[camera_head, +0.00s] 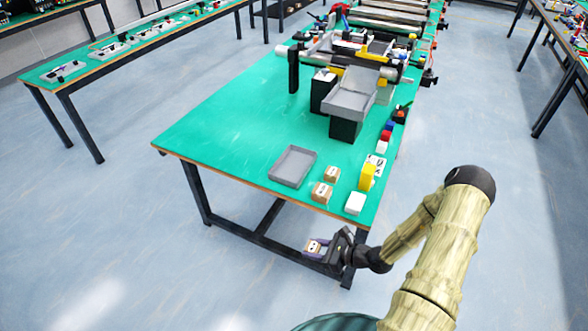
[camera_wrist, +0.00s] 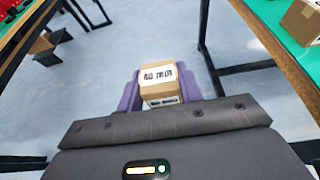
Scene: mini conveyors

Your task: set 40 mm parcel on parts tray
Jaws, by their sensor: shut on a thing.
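My gripper (camera_head: 326,250) is shut on the 40 mm parcel (camera_wrist: 160,84), a small brown cardboard box with a white label reading "40 mm". In the wrist view the parcel sits between the two purple fingers. In the head view the held parcel (camera_head: 313,246) is beyond the table's front edge, over the floor. The parts tray (camera_head: 292,166), shallow and grey, lies on the green table top near its front. It looks empty. My gripper is in front of the tray, apart from it.
Two brown boxes, one nearer (camera_head: 321,193) and one farther (camera_head: 332,174), stand right of the tray. A yellow block (camera_head: 367,177) and a white block (camera_head: 355,203) are near the right edge. A grey bin (camera_head: 350,98) on a conveyor stands farther back. The left of the table (camera_head: 225,125) is clear.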

